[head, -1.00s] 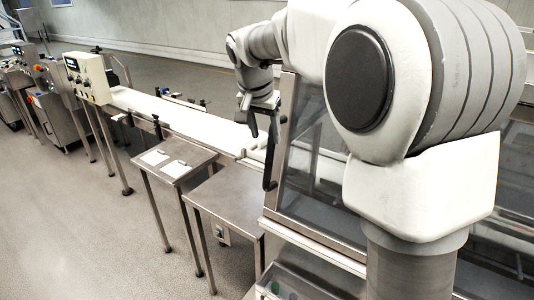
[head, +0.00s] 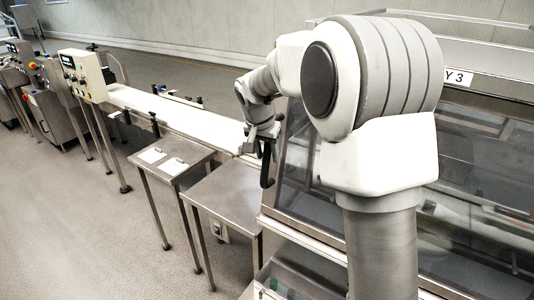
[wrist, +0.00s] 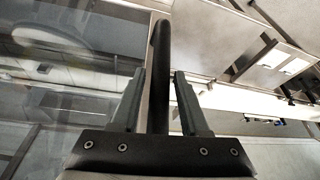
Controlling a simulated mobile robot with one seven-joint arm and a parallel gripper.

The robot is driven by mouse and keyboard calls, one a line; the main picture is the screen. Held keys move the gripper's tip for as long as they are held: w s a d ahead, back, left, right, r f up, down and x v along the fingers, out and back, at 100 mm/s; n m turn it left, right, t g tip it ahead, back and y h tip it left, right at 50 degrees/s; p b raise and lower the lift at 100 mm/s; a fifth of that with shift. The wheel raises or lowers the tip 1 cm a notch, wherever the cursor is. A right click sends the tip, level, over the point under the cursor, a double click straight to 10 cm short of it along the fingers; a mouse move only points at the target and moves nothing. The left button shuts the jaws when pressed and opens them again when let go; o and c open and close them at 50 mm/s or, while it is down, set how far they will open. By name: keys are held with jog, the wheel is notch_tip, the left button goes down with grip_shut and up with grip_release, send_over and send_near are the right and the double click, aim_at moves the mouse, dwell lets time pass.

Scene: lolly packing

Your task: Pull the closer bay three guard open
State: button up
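The closer bay three guard (head: 303,165) is a clear panel in a metal frame, right of centre in the head view, partly hidden by my arm. It slopes and appears closed. Its black bar handle (head: 267,168) stands along its left edge. My gripper (head: 263,138) is at the upper part of this handle. In the wrist view, the handle (wrist: 160,75) runs between the two fingers of my gripper (wrist: 159,80). The fingers are apart, with a narrow gap on each side of the bar. The clear panel (wrist: 75,85) fills the left of that view.
A "Y 3" sign (head: 459,78) is on the machine at right. Steel side tables (head: 225,190) stand left of the guard, one with white cards (head: 152,155). A white conveyor (head: 175,110) runs behind them to a control box (head: 83,75). Floor at lower left is clear.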

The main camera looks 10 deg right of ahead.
grip_shut()
dwell(1.2)
